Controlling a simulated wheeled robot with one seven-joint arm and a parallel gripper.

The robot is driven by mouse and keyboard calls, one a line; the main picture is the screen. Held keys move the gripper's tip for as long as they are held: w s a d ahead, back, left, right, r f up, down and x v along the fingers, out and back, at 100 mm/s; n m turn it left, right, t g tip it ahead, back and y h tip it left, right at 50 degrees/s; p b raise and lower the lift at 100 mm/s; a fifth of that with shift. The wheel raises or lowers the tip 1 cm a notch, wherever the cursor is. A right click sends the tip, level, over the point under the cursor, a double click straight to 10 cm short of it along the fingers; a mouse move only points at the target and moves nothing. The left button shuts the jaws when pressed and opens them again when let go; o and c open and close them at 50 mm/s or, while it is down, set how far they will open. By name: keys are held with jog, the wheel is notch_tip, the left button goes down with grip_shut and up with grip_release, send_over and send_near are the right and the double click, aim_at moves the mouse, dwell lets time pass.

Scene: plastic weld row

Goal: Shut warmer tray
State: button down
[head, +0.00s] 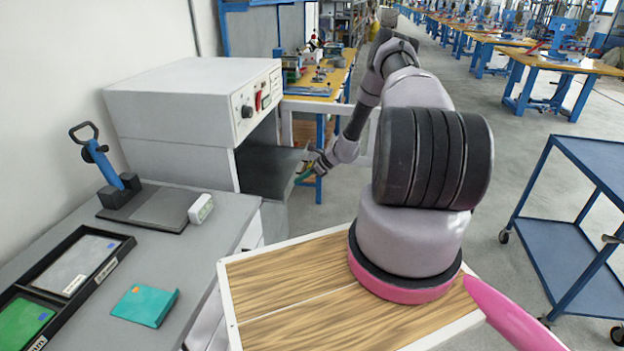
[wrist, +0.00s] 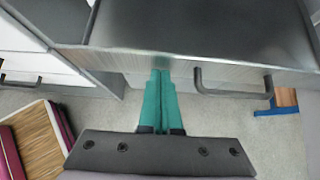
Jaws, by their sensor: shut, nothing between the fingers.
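The warmer (head: 190,105) is a pale grey box with a knob and a red switch on its front, standing at the back of the grey bench. Its dark tray (head: 268,168) sticks out of the opening below the control panel. In the wrist view the tray (wrist: 205,25) fills the top, with a grey front face and a dark bar handle (wrist: 235,91) on it. My gripper (head: 308,172) is at the tray's front. Its green fingers (wrist: 160,98) are shut and empty, pointing at the front face left of the handle. I cannot tell if they touch it.
A blue-handled press (head: 110,175), a small white timer (head: 201,208), a black sorting tray (head: 72,265) and a teal piece (head: 145,305) are on the bench. A blue cart (head: 570,235) stands at right. The floor beyond my arm is open.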

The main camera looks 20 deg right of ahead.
aim_at(250, 180)
jog(key=w+a, duration=0.3)
jog(key=a, duration=0.2)
jog(key=w+a, duration=0.4)
jog(key=a, duration=0.2)
jog(key=w+a, duration=0.4)
jog(key=a, duration=0.1)
jog(key=shift+a, duration=0.35)
jog(key=shift+w+a+r, duration=0.1)
jog(key=shift+w+a, duration=0.35)
jog(key=shift+a, duration=0.1)
